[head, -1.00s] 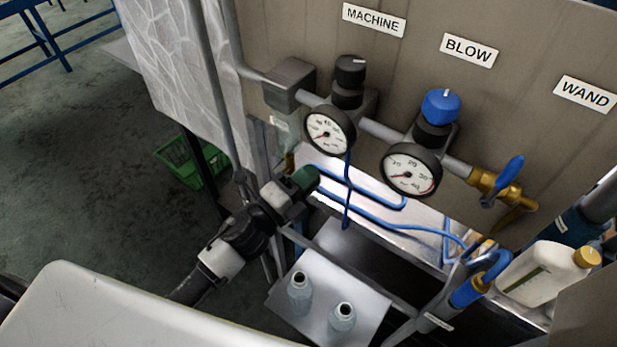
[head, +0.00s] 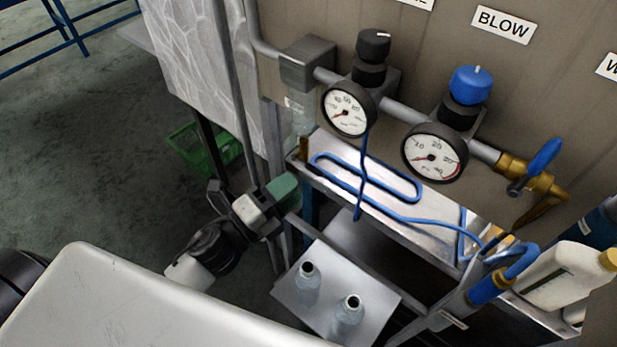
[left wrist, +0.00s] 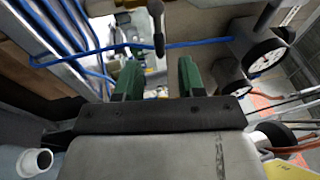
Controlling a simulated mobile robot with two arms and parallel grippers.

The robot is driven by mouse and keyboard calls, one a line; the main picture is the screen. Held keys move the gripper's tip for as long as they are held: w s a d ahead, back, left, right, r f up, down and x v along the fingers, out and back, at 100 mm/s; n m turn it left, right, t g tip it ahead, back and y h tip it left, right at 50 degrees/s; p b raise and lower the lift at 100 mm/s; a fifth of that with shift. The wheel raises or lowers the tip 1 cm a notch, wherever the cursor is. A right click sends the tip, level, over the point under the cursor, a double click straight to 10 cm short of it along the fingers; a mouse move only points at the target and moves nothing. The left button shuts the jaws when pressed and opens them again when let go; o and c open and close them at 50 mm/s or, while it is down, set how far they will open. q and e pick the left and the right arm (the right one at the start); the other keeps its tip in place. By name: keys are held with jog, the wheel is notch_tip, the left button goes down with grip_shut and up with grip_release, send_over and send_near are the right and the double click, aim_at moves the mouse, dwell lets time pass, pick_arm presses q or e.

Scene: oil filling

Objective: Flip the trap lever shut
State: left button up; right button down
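The trap is the clear bowl (head: 299,118) under the grey block (head: 310,63) at the left end of the pipe in the head view. A small brass piece (head: 303,148) shows at its lower end; I cannot clearly tell the lever or its position. My left gripper (head: 284,191) is below the bowl, apart from it, with green fingertips. In the left wrist view its two green fingers (left wrist: 159,78) stand apart with nothing held between them. A dark rod (left wrist: 157,28) lies beyond the gap; I cannot tell whether it is the lever. My right gripper is not in view.
Two pressure gauges (head: 349,109) and (head: 434,152) hang from the pipe, with a blue-handled brass valve (head: 540,165) to the right. A blue hose (head: 385,213) crosses the metal shelf. A green crate (head: 205,150) sits on the floor.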

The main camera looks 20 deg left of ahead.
pick_arm(q)
jog(key=shift+v, duration=1.2)
